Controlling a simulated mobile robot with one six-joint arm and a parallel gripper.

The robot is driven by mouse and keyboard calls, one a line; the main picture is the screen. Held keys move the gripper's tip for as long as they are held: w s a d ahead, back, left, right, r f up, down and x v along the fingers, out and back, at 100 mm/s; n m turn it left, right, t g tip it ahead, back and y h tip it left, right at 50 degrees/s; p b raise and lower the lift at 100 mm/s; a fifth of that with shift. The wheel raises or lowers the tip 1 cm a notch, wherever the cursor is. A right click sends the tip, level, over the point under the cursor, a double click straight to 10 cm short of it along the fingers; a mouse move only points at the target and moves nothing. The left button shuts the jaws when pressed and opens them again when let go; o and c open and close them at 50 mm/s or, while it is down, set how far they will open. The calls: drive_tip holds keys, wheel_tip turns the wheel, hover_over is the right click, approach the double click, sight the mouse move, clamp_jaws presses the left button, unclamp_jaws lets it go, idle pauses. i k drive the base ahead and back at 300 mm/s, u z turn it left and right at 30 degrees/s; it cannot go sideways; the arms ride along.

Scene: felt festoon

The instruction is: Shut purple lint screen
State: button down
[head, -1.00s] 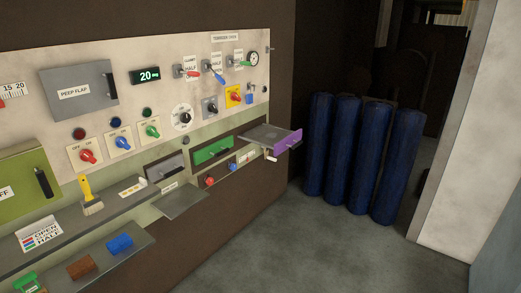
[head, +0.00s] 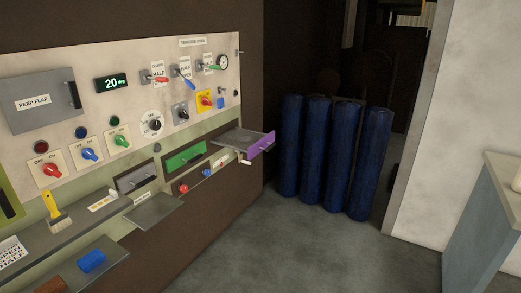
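The purple lint screen (head: 261,146) is a drawer with a purple front and a grey tray (head: 239,138) behind it. It sticks out from the right end of the control panel, pulled open. A small dark handle shows on its front. My gripper is not in the head view.
A closed green drawer (head: 186,158) and a grey drawer (head: 136,179) sit left of the purple one. A shelf (head: 154,211) juts out below them. Several blue rolls (head: 330,155) stand right of the panel. A pale cabinet (head: 478,220) is at far right. The floor between is clear.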

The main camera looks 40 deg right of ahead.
sight(252, 142)
drive_tip(key=z, duration=0.25)
drive_tip(key=i, duration=1)
drive_tip(key=u, duration=0.3)
